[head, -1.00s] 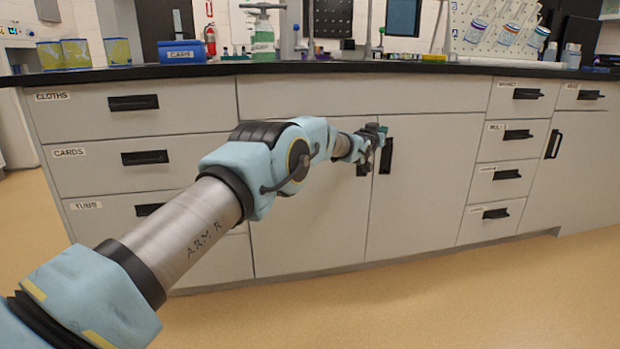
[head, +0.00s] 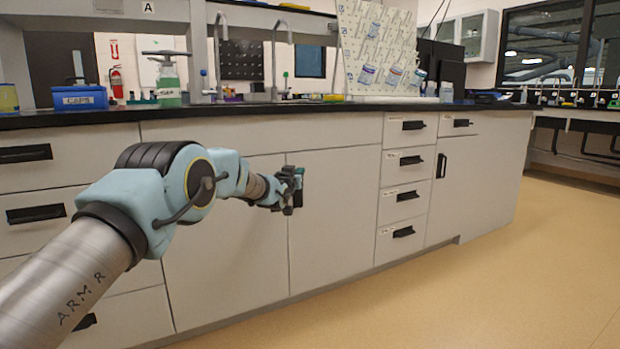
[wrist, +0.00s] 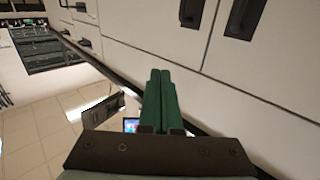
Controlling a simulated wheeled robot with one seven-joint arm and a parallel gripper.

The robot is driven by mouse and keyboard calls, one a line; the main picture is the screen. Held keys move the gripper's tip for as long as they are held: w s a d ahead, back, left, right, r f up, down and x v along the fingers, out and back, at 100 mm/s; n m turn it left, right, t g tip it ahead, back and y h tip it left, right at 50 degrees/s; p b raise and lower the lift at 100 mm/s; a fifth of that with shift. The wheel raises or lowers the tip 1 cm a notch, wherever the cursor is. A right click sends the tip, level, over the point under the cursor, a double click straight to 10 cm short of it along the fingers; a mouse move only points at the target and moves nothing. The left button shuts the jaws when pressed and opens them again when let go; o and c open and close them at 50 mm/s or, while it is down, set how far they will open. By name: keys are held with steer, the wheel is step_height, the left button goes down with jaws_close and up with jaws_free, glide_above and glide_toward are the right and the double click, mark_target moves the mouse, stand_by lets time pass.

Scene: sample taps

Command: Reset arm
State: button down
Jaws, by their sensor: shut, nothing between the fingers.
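My arm (head: 185,190) reaches forward and right in the head view, in front of the cabinet doors. My gripper (head: 297,185) is at its end, in front of the double doors near their black handles, which it partly hides. In the wrist view my gripper (wrist: 160,75) shows two green fingers pressed together, with nothing between them. Beyond them are pale cabinet fronts with black handles (wrist: 243,15). I cannot tell whether the gripper touches the door.
The black countertop (head: 330,108) runs above the cabinets and holds a blue caps box (head: 80,98), a green bottle (head: 169,85) and a pegboard (head: 375,45). Drawers (head: 404,195) stand right of the doors. Open tan floor (head: 490,260) lies at the right.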

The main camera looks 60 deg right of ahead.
steer(key=s+a, duration=0.3)
steer(key=s, duration=0.3)
steer(key=shift+a+p, duration=0.2)
steer(key=shift+p, duration=0.25)
